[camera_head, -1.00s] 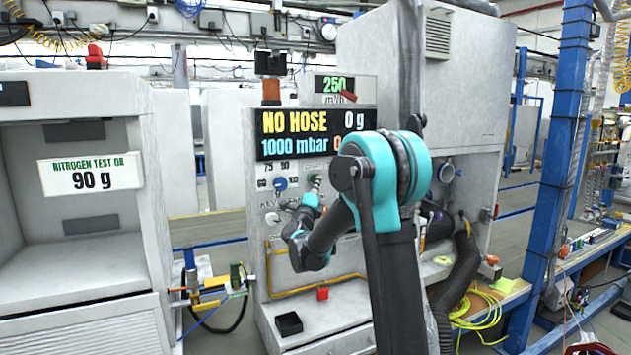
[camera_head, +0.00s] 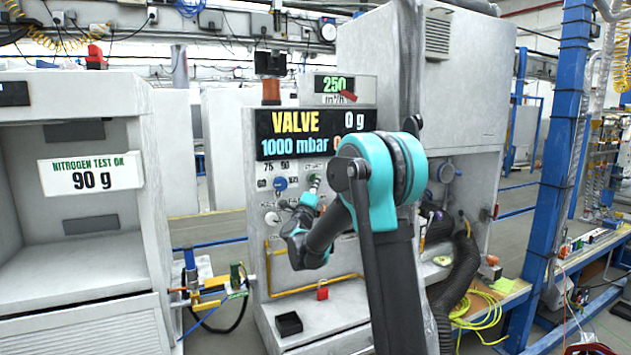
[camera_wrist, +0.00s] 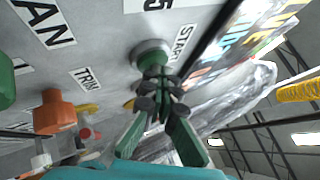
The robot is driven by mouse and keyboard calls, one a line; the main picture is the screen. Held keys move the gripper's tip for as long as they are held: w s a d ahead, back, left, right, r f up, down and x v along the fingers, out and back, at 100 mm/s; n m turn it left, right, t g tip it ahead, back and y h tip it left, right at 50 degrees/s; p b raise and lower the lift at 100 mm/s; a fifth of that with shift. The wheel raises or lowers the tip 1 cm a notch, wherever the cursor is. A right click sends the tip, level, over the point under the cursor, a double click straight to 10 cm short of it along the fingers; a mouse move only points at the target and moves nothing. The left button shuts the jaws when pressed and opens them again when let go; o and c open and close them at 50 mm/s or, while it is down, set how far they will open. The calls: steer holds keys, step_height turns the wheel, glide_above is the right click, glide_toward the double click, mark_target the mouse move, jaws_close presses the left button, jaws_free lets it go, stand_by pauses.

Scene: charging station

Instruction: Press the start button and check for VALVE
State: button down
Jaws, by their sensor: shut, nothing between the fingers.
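The charging station's display (camera_head: 314,134) reads "VALVE" in yellow, with "0 g" beside it and "1000 mbar" below. My gripper (camera_head: 315,186) is at the station's panel under the display, its fingers pointing at the panel. The fingers hold nothing.
An orange knob (camera_wrist: 58,112) and a "TRIM" label (camera_wrist: 86,79) are beside the button on the panel. A blue dial (camera_head: 280,184) is left of my gripper. A black box (camera_head: 288,324) and red block (camera_head: 322,293) are on the ledge below. A blue post (camera_head: 560,150) stands right.

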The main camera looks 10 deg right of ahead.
steer(key=shift+s, duration=0.15)
steer(key=shift+s+d, duration=0.25)
steer(key=shift+s, duration=0.45)
steer(key=s, duration=0.1)
steer(key=s+d, duration=0.1)
steer(key=s, duration=0.2)
steer(key=shift+s+d, duration=0.25)
steer(key=shift+s, duration=0.1)
stand_by(0.3)
stand_by(0.4)
